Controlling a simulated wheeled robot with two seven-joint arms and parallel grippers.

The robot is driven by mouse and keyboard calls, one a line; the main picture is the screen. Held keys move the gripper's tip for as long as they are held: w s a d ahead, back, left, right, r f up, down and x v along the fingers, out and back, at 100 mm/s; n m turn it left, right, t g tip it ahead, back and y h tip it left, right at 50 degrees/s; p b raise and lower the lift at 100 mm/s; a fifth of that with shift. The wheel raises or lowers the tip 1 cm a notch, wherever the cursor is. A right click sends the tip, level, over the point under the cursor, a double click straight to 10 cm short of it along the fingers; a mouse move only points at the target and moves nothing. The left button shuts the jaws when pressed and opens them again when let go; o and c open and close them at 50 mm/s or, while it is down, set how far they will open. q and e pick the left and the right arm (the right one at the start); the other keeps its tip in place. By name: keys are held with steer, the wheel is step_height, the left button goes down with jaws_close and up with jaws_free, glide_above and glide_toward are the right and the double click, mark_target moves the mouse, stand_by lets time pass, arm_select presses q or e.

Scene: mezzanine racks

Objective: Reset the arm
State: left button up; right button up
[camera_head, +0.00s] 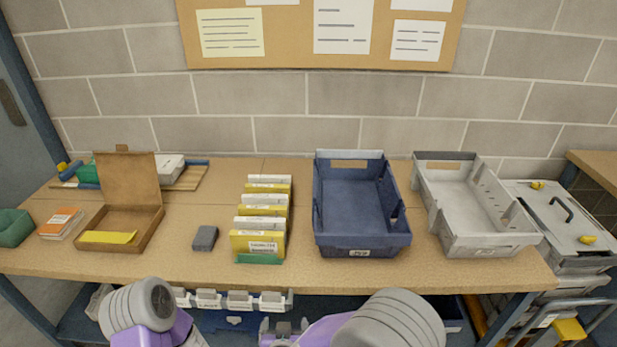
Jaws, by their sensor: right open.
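My right arm comes in at the bottom right, with a grey rounded link and a purple part. My right gripper (284,328) shows at the bottom edge, in front of the table and below its front edge. It is open, with nothing seen between its fingers. My left arm shows at the bottom left as a grey ribbed link and a purple part; its gripper is out of the picture.
The wooden table (290,278) carries an open cardboard box (145,238), a dark grey block (205,238), a row of yellow and white boxes (258,243), a blue bin (362,240) and a grey bin (490,240). Bare tabletop surrounds the block.

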steer(key=d+f+g, duration=0.2)
steer(key=d+f, duration=0.3)
steer(key=f, duration=0.2)
steer(key=s+d+f+m+g+y+p, duration=0.1)
steer(key=s+d+f+g+y, duration=0.1)
steer(key=s+d+f+g, duration=0.2)
steer(key=s+d+f+m+g+y+p, duration=0.1)
steer(key=s+d+f+g, duration=0.3)
steer(key=s+f, duration=0.5)
steer(key=shift+s+d+f+g+y, duration=0.15)
steer(key=shift+s+d+g+y, duration=0.2)
steer(key=shift+s+d, duration=0.75)
